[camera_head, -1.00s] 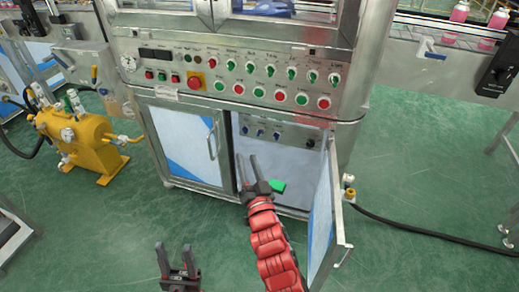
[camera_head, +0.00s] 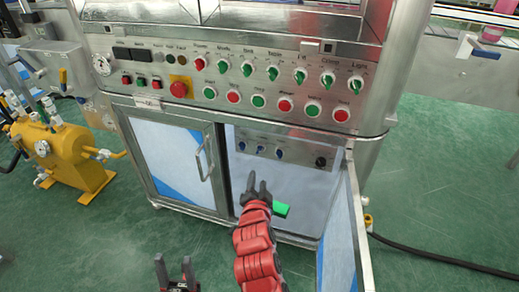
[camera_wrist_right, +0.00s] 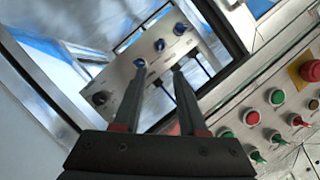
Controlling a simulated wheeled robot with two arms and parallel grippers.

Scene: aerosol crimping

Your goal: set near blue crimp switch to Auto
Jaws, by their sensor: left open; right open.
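Three blue switches, left (camera_head: 242,146), middle (camera_head: 260,150) and right (camera_head: 279,154), sit in a row on a grey panel inside the open cabinet. Their labels and settings are too small to read. My right gripper (camera_head: 258,186) is open and empty at the cabinet opening, below and in front of the panel. In the right wrist view my right gripper (camera_wrist_right: 159,76) points at the panel, its fingertips close to the lowest blue switch (camera_wrist_right: 139,62); contact cannot be told. My left gripper (camera_head: 173,264) is open and empty at the bottom edge, low and away from the cabinet.
A black knob (camera_head: 321,161) is right of the blue switches. The open cabinet door (camera_head: 341,235) stands right of my right arm; the closed door (camera_head: 170,160) is left.

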